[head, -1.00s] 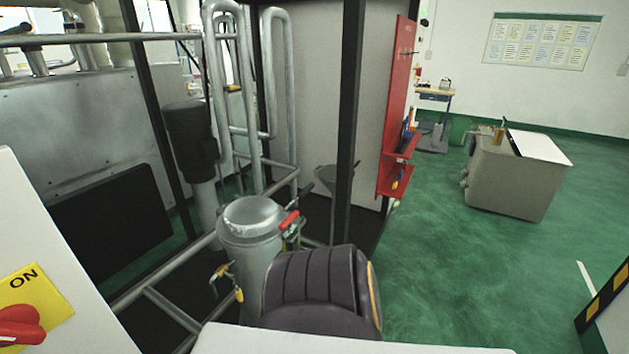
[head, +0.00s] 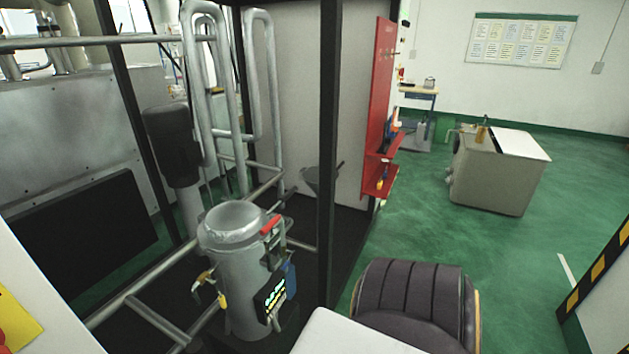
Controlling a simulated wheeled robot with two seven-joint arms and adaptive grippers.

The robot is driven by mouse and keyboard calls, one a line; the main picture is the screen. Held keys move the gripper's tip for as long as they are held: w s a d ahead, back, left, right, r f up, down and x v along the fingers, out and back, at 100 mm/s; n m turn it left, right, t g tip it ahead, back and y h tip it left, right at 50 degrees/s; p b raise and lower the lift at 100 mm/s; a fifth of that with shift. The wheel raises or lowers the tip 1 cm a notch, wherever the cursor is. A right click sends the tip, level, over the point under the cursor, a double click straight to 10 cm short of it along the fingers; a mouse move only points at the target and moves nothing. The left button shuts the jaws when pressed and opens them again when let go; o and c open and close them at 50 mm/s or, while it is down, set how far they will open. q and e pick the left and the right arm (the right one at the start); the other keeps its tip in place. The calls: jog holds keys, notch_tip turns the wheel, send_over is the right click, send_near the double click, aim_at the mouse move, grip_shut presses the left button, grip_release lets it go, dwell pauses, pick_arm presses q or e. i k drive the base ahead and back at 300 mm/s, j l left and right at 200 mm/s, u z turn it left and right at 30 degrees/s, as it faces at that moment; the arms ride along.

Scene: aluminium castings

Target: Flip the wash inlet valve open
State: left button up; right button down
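A grey metal canister (head: 245,270) stands upright inside the frame at lower centre. On its left side is a small valve with a yellow handle (head: 222,300) and brass-coloured fittings (head: 204,279). A red lever (head: 270,225) sits at the canister's upper right. I cannot tell which of these is the wash inlet valve, or whether it is open. Neither of my grippers is in view.
Grey pipes (head: 272,110) and a dark cylinder (head: 172,140) stand behind the canister. A black post (head: 328,150) rises to its right. A red tool board (head: 379,120) and a grey tub (head: 490,180) stand farther right. Green floor (head: 520,245) is open there.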

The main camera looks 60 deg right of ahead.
aim_at(286, 263)
jog(key=k+z, duration=0.1)
jog(key=z, duration=1.35)
jog(key=i+j+z, duration=0.1)
jog(key=z, duration=0.25)
jog(key=j, duration=0.1)
